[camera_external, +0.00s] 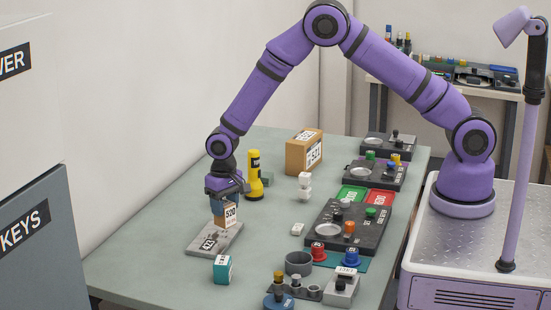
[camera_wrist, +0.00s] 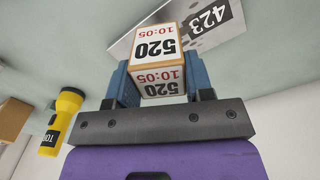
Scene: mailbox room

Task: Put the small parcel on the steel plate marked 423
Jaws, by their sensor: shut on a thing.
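The small parcel (camera_external: 231,213) is a tan box with white labels reading 520; in the wrist view (camera_wrist: 158,62) it sits between my blue fingers. My gripper (camera_external: 226,197) is shut on it and points down. The steel plate (camera_external: 207,249) lies flat on the table and carries a black label reading 423; it also shows in the wrist view (camera_wrist: 230,38). The parcel is over the plate's far part, beyond the label. I cannot tell whether its underside touches the plate.
A yellow torch (camera_external: 254,178) stands behind my gripper. A teal box (camera_external: 222,269) stands in front of the plate. A larger brown parcel (camera_external: 303,152) is farther back. Several control panels, such as a dark one (camera_external: 345,229), line the table's right side. A grey cup (camera_external: 299,263) stands near the front.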

